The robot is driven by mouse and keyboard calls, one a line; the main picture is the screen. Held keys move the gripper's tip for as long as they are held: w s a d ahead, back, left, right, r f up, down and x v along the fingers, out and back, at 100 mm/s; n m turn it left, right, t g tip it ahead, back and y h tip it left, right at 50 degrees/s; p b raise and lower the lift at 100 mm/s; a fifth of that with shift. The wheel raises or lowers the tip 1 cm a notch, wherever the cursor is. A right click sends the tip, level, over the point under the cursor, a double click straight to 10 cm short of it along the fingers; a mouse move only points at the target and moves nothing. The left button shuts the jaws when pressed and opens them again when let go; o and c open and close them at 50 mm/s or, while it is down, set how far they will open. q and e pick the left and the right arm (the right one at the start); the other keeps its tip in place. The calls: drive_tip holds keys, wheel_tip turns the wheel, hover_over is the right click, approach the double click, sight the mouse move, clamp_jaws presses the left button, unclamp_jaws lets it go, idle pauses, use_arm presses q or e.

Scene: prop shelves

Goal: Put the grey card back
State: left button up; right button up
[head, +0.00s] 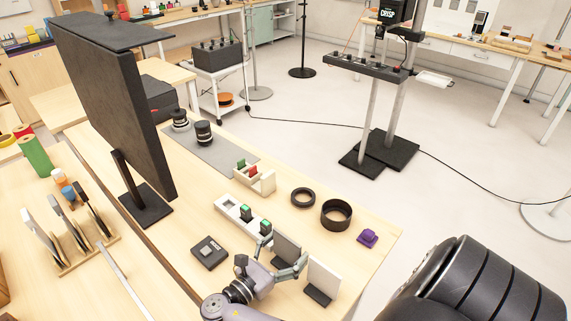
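A dark grey card (287,248) stands upright on the table near the front, beside a white card (324,278) on a dark foot. I cannot make out firm contact, and the card's lower part is hidden by the gripper. A wooden rack (72,262) at the left holds several upright thin panels.
A tall black panel (112,95) stands between the rack and these items. Bare tabletop lies right of the white card.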

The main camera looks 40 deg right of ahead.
drive_tip(key=shift+o, duration=1)
drive_tip(key=shift+a+r, duration=0.1)
drive_tip(key=shift+r, duration=0.05)
drive_tip(key=a, duration=0.2)
drive_tip(key=a+b, duration=0.1)
drive_tip(key=a, duration=0.3)
drive_tip(key=shift+s+a, duration=0.15)
drive_tip(key=shift+s, duration=0.1)
drive_tip(key=shift+a, duration=0.5)
